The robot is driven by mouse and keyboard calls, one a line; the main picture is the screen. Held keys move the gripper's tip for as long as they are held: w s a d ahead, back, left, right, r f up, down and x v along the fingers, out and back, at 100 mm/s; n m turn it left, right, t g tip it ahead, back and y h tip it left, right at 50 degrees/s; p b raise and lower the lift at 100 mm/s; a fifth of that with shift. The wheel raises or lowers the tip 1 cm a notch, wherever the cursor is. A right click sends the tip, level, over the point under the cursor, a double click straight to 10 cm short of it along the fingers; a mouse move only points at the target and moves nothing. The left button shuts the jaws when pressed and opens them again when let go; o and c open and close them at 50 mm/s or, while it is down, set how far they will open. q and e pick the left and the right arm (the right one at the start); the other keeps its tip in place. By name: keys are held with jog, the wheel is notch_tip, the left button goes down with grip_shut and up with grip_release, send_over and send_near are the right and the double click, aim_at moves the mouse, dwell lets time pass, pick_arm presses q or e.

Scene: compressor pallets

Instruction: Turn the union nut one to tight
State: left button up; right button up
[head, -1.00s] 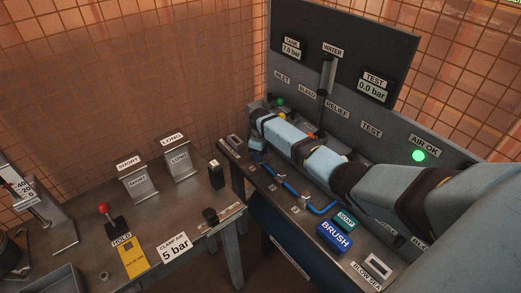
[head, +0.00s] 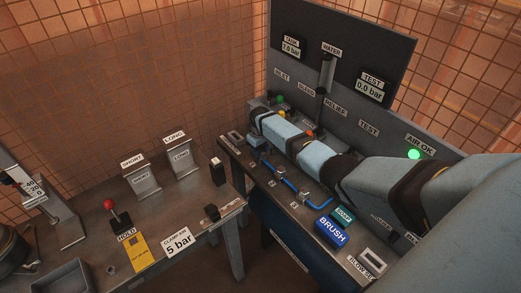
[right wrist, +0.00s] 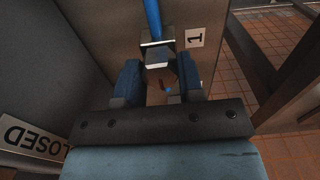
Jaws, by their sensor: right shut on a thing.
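The union nut one (right wrist: 158,58) is a grey metal nut on the end of a blue pipe (right wrist: 152,15), beside a white label "1" (right wrist: 195,38) in the right wrist view. My right gripper (right wrist: 160,75) has its two blue fingers on either side of the nut and is shut on it. The fingers partly hide the nut. In the head view my right arm reaches from the right across the bench, and its gripper (head: 257,141) at the far end is mostly hidden by the wrist. My left gripper is out of view.
A dark panel (head: 400,45) with gauges stands behind the bench. Blue pipes (head: 290,186), a BRUSH block (head: 331,232) and a green block (head: 343,215) lie in front of my arm. A side table (head: 205,205) at left holds SHORT and LONG stands (head: 181,158).

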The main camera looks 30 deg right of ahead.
jog(key=o, duration=0.9)
jog(key=shift+o, duration=0.2)
jog(key=shift+r, duration=0.15)
notch_tip(320, 180, up, 14)
jog(key=shift+f, duration=0.2)
